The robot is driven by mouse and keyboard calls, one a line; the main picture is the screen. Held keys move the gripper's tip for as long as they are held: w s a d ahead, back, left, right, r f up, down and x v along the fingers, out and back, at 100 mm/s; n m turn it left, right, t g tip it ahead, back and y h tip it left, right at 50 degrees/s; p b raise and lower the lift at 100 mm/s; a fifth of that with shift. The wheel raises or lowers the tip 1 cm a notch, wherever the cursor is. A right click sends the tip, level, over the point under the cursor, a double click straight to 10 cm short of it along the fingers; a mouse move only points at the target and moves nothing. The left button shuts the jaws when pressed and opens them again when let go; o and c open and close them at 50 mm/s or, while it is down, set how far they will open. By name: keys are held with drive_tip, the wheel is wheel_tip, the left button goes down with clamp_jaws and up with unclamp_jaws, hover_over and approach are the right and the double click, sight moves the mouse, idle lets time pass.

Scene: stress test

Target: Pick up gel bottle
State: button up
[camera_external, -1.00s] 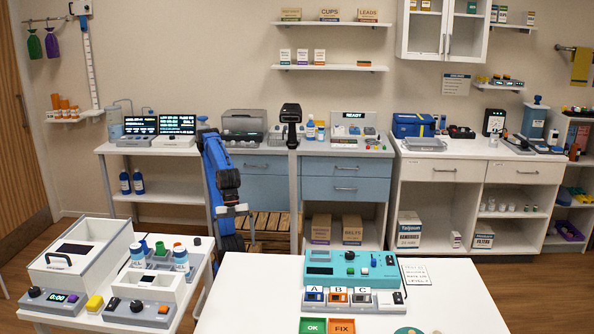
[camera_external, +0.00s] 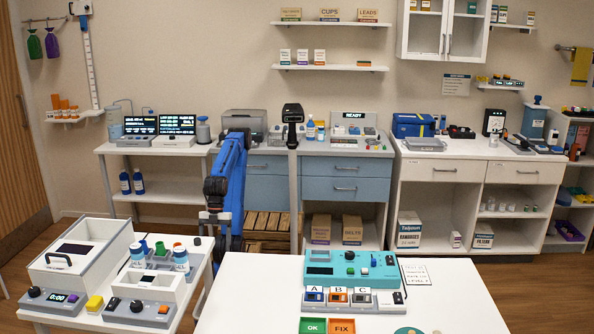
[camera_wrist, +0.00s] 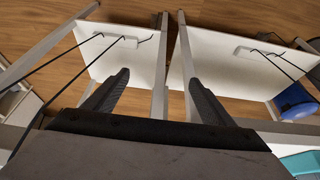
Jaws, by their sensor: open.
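No label reading gel is legible, so I cannot tell which bottle is the gel bottle. A small white and blue bottle (camera_external: 311,128) stands on the back counter. A grey-white bottle (camera_external: 203,130) stands left of my arm. Two white bottles with blue labels (camera_external: 181,262) stand on the front left table. My gripper (camera_external: 213,222) hangs below my blue arm, between the back counter and the front tables. In the wrist view, my gripper (camera_wrist: 158,85) is open and empty, with no bottle between its fingers.
The wrist view shows white panels (camera_wrist: 120,50) with black cables, grey bars and wooden floor. A white front table (camera_external: 440,300) carries a teal device (camera_external: 350,268). The front left table holds a large white box (camera_external: 80,255).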

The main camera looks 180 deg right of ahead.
drive_tip(key=c, duration=0.7)
